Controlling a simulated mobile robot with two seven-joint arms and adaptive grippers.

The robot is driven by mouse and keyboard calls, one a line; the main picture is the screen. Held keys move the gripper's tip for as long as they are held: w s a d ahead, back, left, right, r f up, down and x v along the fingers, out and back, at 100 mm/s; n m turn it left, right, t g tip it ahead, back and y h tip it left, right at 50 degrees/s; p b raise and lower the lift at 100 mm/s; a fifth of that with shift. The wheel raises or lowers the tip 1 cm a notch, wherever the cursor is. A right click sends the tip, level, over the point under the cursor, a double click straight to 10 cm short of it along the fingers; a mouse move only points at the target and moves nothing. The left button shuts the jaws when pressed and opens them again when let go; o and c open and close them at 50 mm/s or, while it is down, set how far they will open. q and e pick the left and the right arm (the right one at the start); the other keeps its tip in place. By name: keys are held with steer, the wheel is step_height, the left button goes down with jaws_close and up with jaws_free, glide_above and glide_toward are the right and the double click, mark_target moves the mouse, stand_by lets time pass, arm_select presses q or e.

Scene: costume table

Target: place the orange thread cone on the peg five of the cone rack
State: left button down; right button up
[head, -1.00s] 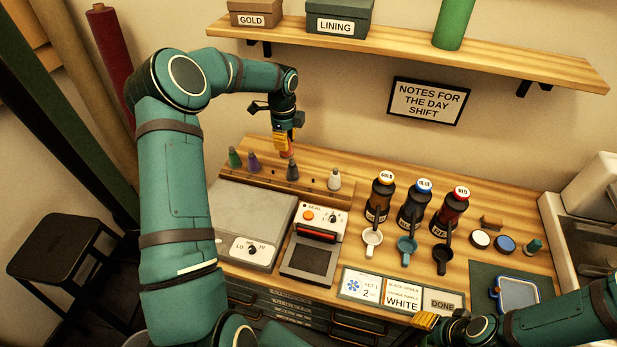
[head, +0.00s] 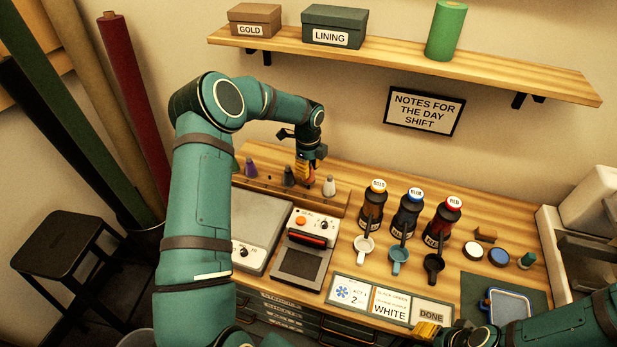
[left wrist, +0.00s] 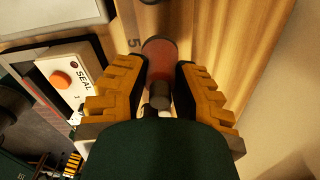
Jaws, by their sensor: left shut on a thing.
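My left gripper (head: 305,176) is over the cone rack (head: 318,203), between the dark grey cone (head: 289,175) and the white cone (head: 329,186). In the left wrist view its yellow fingers (left wrist: 160,92) are shut on the orange thread cone (left wrist: 160,60), which looks reddish with a grey tip. A printed 5 shows on the wood beside the cone. Whether the cone's base touches the rack or a peg is hidden. A purple cone (head: 251,168) stands farther left on the rack. My right gripper (head: 428,331) is at the lower right, its fingertips unclear.
Gold, blue and red bottles (head: 408,213) with cups stand to the right. A wooden shelf (head: 400,65) runs above, with a framed note (head: 424,111) below it.

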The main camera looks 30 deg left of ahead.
arm_select(q)
steer(key=shift+f, duration=1.85)
steer(key=shift+f, duration=0.1)
steer(key=c, duration=0.8)
jaws_free()
